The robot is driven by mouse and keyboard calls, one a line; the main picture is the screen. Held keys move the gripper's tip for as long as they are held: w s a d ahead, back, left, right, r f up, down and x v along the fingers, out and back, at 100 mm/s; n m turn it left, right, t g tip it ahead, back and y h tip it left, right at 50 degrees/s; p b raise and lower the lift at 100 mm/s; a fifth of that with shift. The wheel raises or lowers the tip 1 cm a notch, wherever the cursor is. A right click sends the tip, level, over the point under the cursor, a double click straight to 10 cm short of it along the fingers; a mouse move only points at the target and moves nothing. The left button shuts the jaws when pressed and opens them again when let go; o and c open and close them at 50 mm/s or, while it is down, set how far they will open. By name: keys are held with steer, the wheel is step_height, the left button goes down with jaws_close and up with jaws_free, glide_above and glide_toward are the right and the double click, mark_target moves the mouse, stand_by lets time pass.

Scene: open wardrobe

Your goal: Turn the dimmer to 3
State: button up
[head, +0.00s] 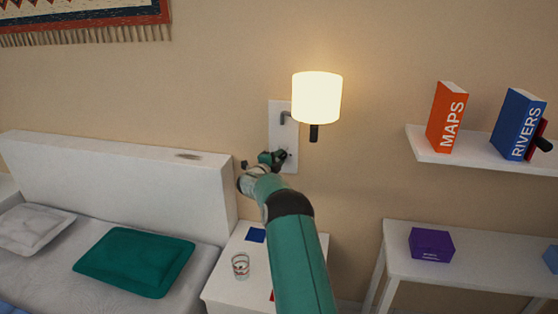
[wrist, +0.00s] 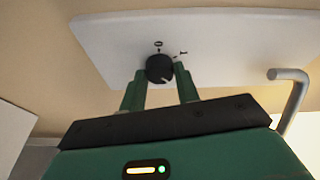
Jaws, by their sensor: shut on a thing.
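The dimmer is a round black knob (wrist: 160,69) on a pale wall plate (wrist: 110,35), seen in the wrist view. Marks show on the plate beside it, one like a 0 and one like a 1; other marks are hidden or not legible. A light pointer line shows on the knob's lower right. My gripper (wrist: 160,82) is shut on the knob, one green finger on each side.
A lamp bracket (wrist: 291,95) sticks out to the right of my gripper. The bed headboard (head: 120,175) stands at left, and a nightstand (head: 225,285) with a glass (head: 240,266) is below. A shelf with books (head: 447,118) is at right.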

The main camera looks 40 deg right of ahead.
steer(key=m, duration=0.1)
steer(key=m+y, duration=0.1)
steer(key=m, duration=0.2)
steer(key=shift+s+d+r+y, duration=0.1)
steer(key=shift+r+y, duration=0.15)
steer(key=shift+y, duration=0.05)
steer(key=m+y, duration=0.1)
steer(key=m, duration=0.2)
steer(key=shift+r+m, duration=0.1)
steer(key=shift+m, duration=0.2)
steer(key=o, duration=1)
steer(key=v, duration=1.3)
steer(key=shift+s+a+r, duration=0.15)
steer(key=shift+s+a, duration=0.1)
steer(key=shift+s, duration=0.1)
